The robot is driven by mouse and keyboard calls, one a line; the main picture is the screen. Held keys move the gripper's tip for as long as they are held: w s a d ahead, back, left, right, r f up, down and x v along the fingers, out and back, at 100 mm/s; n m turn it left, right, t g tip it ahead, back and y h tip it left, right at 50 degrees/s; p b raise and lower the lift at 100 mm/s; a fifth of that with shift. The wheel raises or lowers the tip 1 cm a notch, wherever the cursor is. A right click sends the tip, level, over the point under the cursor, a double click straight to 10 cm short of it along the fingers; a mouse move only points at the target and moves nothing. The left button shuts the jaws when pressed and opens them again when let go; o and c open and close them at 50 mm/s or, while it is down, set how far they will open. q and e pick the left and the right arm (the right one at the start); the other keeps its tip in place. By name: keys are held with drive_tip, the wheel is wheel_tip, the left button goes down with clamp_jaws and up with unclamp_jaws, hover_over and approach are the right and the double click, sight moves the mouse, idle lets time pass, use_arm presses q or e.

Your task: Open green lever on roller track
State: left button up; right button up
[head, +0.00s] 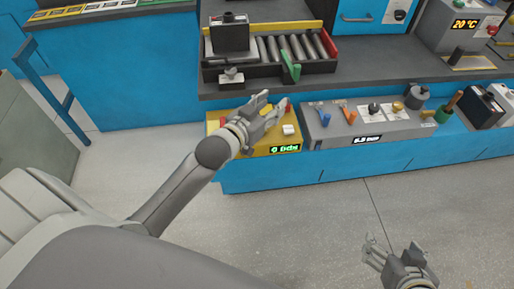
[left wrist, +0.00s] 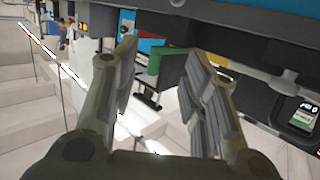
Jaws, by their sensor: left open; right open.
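The roller track (head: 268,68) is a dark tray with grey rollers on the raised bench shelf, with a black block (head: 229,35) at its left end. The green lever (head: 290,66) stands up at the track's front edge, right of its middle. My left gripper (head: 276,100) is open and empty, below and in front of the lever. In the left wrist view the green lever (left wrist: 154,62) shows between the open fingers, and no contact can be made out. My right gripper (head: 388,250) is open and empty over the floor, far from the track.
Below the track sits a yellow box (head: 258,147) with buttons and a green display, partly hidden by my left gripper. A grey panel (head: 365,124) with small levers and knobs is right of it. A silver knob (head: 231,75) sits left on the track's front.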

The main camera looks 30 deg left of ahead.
use_arm(q)
drive_tip(key=s+f+g, duration=0.1)
drive_tip(key=s+f, duration=0.1)
drive_tip(key=f, duration=0.1)
drive_tip(key=s+f+g+y, duration=0.1)
drive_tip(key=s+f+g, duration=0.1)
drive_tip(key=s+f, duration=0.1)
drive_tip(key=s+f+g, duration=0.1)
drive_tip(key=s+f, duration=0.2)
drive_tip(key=shift+s+d+y, duration=0.15)
drive_tip(key=shift+y, duration=0.15)
drive_tip(key=shift+c, duration=0.3)
